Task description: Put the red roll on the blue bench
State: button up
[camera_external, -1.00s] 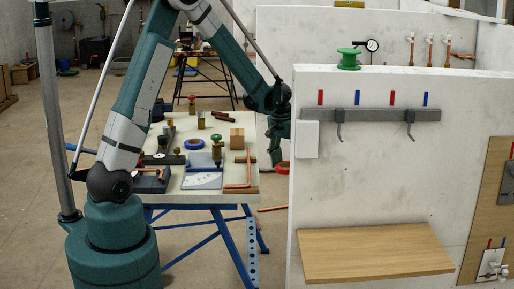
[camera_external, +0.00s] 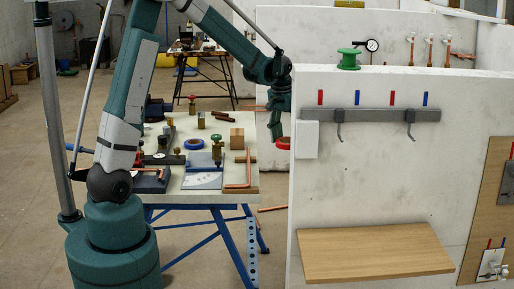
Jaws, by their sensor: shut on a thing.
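The red roll (camera_external: 283,143) shows at the left edge of the white partition wall, which hides part of it. My gripper (camera_external: 279,136) is shut on the roll and points down, with the roll at its tips. The roll appears held up in the air, near the right edge of the blue bench. The blue bench (camera_external: 217,198) has a pale top and blue trestle legs. It stands left of the wall, beside my base. The wall hides part of my gripper too.
The bench top holds a blue roll (camera_external: 194,144), a wooden block (camera_external: 237,138), a green-topped valve (camera_external: 216,150), a bent copper pipe (camera_external: 248,168) and several other parts. A pale patch is free at its right. The partition wall (camera_external: 380,180) stands close on the right.

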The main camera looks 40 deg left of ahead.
jog(key=w+a+r+n+p, duration=0.1)
jog(key=w+a+r+n, duration=0.15)
jog(key=a, duration=1.25)
jog(key=w+a+r+n+p, duration=0.1)
jog(key=w+a+n, duration=0.15)
jog(key=a, duration=1.35)
jog(key=s+a+n+y+p, duration=0.1)
jog(key=s+a+n, duration=0.15)
jog(key=a, duration=1.25)
jog(key=s+a+n+p, duration=0.15)
jog(key=s+a, duration=0.25)
jog(key=a, duration=1)
jog(key=shift+g, duration=0.3)
jog(key=f, duration=0.5)
jog(key=shift+w+a+f, duration=0.1)
jog(key=shift+a+f, duration=0.15)
jog(key=shift+a, duration=0.1)
jog(key=shift+f, duration=3.15)
